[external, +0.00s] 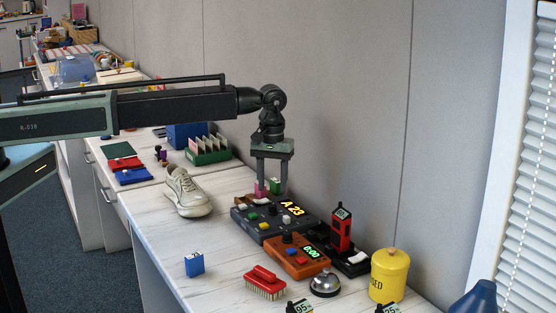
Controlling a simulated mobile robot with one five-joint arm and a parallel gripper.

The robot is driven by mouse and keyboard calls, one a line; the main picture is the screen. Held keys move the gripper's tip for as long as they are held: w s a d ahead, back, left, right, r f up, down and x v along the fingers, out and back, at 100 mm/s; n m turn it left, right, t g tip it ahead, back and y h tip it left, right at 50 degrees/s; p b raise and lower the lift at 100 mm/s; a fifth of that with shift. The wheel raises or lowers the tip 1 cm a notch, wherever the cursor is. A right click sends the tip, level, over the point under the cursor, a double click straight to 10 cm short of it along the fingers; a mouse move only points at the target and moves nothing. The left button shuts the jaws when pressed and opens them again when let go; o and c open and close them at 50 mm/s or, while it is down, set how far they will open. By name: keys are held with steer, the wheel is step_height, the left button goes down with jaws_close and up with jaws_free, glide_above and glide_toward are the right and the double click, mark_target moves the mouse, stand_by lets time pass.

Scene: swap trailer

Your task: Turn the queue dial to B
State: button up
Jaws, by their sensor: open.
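The queue box (257,232) is a dark unit on the white counter with a lit display (292,209) reading "A 23" and small coloured buttons on top. Its dial is too small and partly hidden to make out its setting. My gripper (272,192) points straight down over the far part of the queue box, jaws open. A small pink piece and a green piece (276,187) show between or behind the fingers; I cannot tell which. Nothing is clearly held.
A red-and-black device (341,232) stands right. A shoe (187,194) sits left. The wall is close behind. The counter's left front is mostly clear.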

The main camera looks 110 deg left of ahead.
mark_target(272, 205)
step_height(272, 205, down, 6)
steer(key=b, duration=0.5)
steer(key=shift+f, duration=0.1)
jaws_close()
